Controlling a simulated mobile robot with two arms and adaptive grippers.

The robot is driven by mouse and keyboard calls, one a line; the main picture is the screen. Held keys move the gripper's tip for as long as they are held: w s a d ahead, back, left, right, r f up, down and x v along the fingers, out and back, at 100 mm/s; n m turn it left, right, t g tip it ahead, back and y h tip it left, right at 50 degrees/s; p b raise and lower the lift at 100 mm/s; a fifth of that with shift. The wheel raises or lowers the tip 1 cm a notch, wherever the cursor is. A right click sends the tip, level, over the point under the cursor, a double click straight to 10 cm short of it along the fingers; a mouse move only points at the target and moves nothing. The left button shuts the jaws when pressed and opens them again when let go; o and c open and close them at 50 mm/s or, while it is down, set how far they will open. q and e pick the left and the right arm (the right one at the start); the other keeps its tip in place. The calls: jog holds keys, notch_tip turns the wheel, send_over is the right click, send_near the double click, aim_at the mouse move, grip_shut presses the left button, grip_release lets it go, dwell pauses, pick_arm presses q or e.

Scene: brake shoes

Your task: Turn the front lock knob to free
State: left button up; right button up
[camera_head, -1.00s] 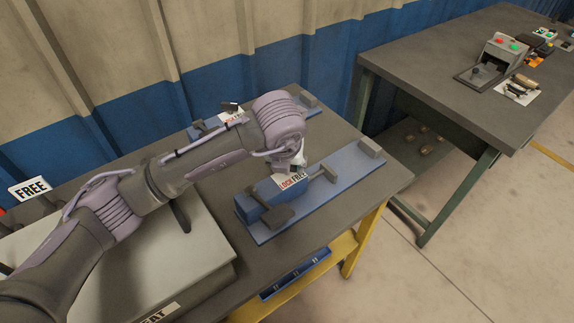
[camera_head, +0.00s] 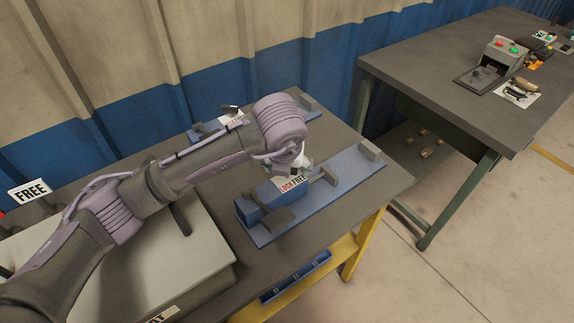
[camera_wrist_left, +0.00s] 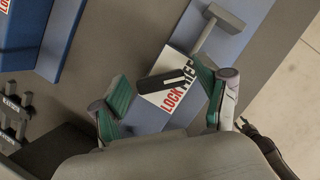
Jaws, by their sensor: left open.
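The front fixture is a blue plate (camera_head: 340,181) on the near side of the bench, with a white LOCK/FREE label (camera_head: 291,185). The label (camera_wrist_left: 170,97) also shows in the left wrist view. The front lock knob (camera_wrist_left: 165,81) is a dark bar with a pale mark, lying across that label and covering part of it. My left gripper (camera_wrist_left: 160,98) is open, its green-padded fingers on either side of the knob, with a gap at least on the right. In the head view my left gripper (camera_head: 302,165) is over the fixture. My right gripper is out of view.
A second blue fixture (camera_head: 205,130) with a label stands behind, partly hidden by my arm. A grey end block (camera_head: 370,150) and a T-shaped bar (camera_wrist_left: 216,28) stand on the front plate. Another table (camera_head: 440,65) with a control box (camera_head: 503,52) is at right.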

pick_arm(q)
jog(key=v, duration=1.2)
